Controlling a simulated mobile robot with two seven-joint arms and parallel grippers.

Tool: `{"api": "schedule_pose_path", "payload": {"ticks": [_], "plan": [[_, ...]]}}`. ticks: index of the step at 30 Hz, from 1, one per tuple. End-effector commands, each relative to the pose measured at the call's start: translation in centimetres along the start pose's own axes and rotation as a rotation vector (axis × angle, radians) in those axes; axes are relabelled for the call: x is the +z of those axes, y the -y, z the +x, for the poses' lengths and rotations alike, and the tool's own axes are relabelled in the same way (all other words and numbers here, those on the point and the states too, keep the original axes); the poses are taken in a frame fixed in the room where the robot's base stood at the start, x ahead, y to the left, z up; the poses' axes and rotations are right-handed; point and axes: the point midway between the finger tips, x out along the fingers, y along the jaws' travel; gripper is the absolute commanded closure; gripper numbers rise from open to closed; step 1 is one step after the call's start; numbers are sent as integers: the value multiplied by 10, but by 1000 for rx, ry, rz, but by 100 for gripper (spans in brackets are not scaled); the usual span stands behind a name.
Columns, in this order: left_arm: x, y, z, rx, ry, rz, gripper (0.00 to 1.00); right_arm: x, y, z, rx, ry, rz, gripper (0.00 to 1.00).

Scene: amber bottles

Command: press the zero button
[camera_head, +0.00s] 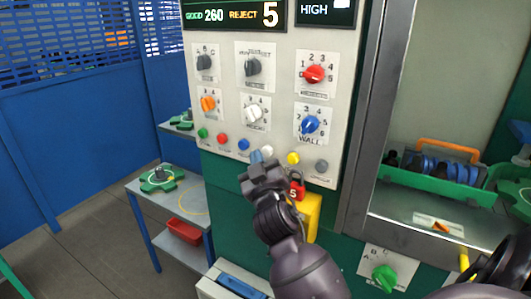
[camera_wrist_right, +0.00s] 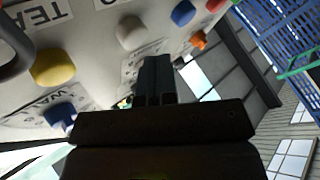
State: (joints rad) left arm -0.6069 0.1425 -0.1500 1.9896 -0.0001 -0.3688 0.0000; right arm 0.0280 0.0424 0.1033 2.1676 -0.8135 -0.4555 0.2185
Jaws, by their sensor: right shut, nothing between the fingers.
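A row of round buttons runs along the lower part of the grey control panel (camera_head: 228,95): green (camera_head: 202,132), red (camera_head: 222,139), blue (camera_head: 243,144), white (camera_head: 267,151), yellow (camera_head: 293,158) and grey (camera_head: 321,166). I cannot read which label says zero. My right gripper (camera_head: 256,158) is shut and empty, its tips in front of the panel between the blue and white buttons. In the right wrist view the shut fingers (camera_wrist_right: 155,70) point just below the white button (camera_wrist_right: 130,32), with the yellow button (camera_wrist_right: 52,65) to the left. Contact cannot be told. My left gripper is out of view.
Rotary knobs, including a red one (camera_head: 314,73) and a blue one (camera_head: 310,124), sit above the buttons. A side table (camera_head: 200,197) stands left.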

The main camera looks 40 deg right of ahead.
Motion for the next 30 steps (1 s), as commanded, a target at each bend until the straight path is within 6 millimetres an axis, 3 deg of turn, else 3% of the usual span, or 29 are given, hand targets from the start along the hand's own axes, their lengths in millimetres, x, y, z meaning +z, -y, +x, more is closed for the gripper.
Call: {"api": "schedule_pose_path", "payload": {"ticks": [30], "plan": [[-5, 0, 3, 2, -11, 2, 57, 0, 0, 0, 0, 0, 0, 100]]}}
